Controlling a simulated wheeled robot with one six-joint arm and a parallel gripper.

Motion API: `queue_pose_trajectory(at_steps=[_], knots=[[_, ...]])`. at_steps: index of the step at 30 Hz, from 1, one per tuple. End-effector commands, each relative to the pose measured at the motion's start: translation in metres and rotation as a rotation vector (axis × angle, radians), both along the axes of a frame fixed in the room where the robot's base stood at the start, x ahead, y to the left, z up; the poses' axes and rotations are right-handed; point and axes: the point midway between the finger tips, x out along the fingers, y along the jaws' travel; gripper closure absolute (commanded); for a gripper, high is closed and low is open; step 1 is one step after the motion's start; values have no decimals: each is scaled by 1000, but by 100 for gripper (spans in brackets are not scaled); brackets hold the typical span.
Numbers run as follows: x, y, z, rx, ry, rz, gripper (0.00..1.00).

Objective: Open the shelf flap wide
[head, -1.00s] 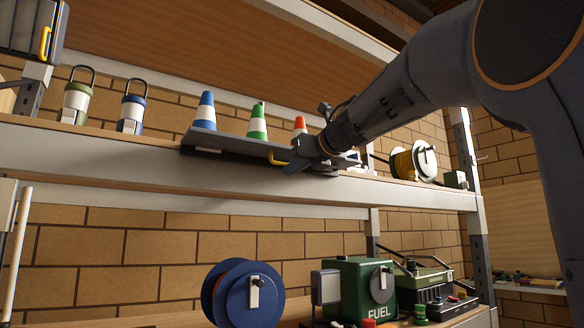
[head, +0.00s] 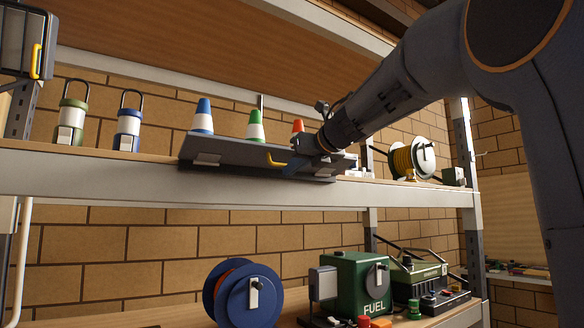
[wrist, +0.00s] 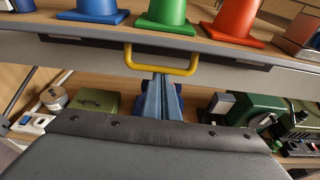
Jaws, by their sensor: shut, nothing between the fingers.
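The shelf flap (head: 225,153) is a dark grey panel along the front of the upper shelf, in front of the cones' bases. In the head view it is tilted, with its face showing. Its yellow handle (head: 272,160) is on that face; in the wrist view the handle (wrist: 190,70) is a U-shaped bar. My gripper (head: 295,166) is at the flap, just right of the handle in the head view. In the wrist view its shut, empty fingers (wrist: 163,82) point at the handle bar; whether they touch it I cannot tell.
Blue (head: 203,117), green (head: 255,127) and red (head: 298,126) cones stand behind the flap. Two lanterns (head: 128,122) stand to the left, a cable reel (head: 413,160) to the right. Below are a blue reel (head: 250,295) and a green fuel box (head: 358,278).

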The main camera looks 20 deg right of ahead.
Motion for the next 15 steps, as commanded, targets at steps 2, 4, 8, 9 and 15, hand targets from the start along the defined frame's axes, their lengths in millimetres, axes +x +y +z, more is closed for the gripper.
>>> queue_pose_trajectory(at_steps=[2,4,8,9,15], knots=[[0,0,0,0,-1,0,100],[0,0,0,0,-1,0,100],[0,0,-1,0,-1,0,100],[0,0,-3,0,-1,0,100],[-1,-1,-22,1,0,0,100]])
